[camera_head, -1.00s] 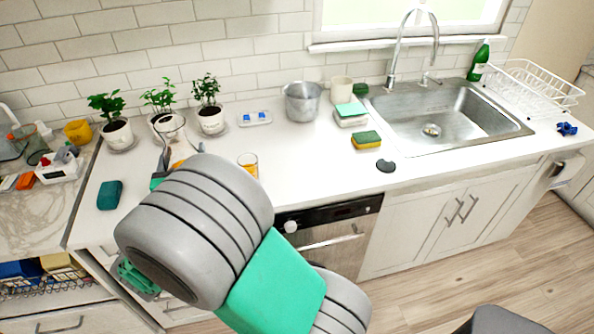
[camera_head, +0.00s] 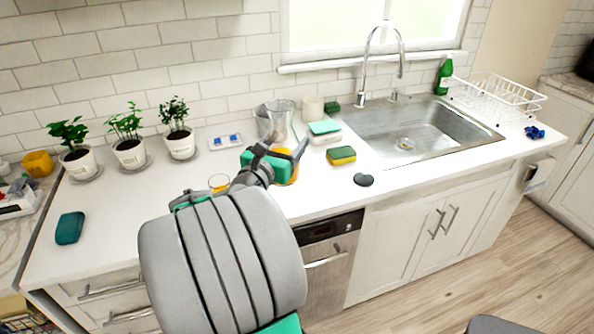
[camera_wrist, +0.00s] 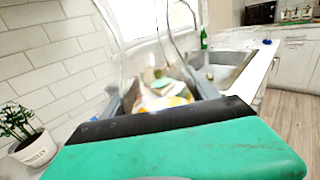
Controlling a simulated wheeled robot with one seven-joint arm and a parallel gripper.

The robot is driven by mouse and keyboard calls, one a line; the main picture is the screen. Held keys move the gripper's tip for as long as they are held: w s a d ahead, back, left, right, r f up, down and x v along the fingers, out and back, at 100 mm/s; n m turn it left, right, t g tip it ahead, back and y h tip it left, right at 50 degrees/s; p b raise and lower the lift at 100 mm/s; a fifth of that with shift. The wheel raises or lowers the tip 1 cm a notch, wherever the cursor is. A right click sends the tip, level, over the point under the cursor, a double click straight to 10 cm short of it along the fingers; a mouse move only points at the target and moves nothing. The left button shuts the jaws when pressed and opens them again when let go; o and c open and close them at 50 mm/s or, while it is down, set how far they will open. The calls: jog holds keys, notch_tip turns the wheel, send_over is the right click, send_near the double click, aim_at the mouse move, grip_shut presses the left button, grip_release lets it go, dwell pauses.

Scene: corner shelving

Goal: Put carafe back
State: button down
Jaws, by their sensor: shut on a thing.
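The carafe is a clear glass vessel (camera_wrist: 150,55) rising between my fingers in the wrist view. My gripper (camera_wrist: 166,92) is shut on it. In the head view my gripper (camera_head: 282,155) is above the counter, in front of the metal pot (camera_head: 279,122). There the clear glass overlaps the pot and is hard to make out, with an orange patch (camera_head: 285,172) beside the gripper. My arm and gripper hide part of the carafe. I cannot tell the gap between its base and the counter.
A glass with an orange drink (camera_head: 219,183) stands left of my gripper. Potted plants (camera_head: 129,152) line the wall. A yellow-green sponge (camera_head: 341,155), a dark round item (camera_head: 363,180) and the sink (camera_head: 415,130) are to the right. The left front of the counter (camera_head: 120,215) is mostly clear.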

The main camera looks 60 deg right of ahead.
jog(key=shift+w+d+f, duration=0.35)
jog(key=shift+d+f, duration=1.65)
jog(key=shift+w+d+f, duration=0.35)
jog(key=shift+d+f, duration=1.6)
jog(key=shift+w+d+f, duration=0.35)
jog(key=shift+d+f, duration=1.65)
jog(key=shift+f, duration=0.2)
jog(key=shift+c, duration=1.1)
grip_release()
jog(key=shift+f, duration=0.1)
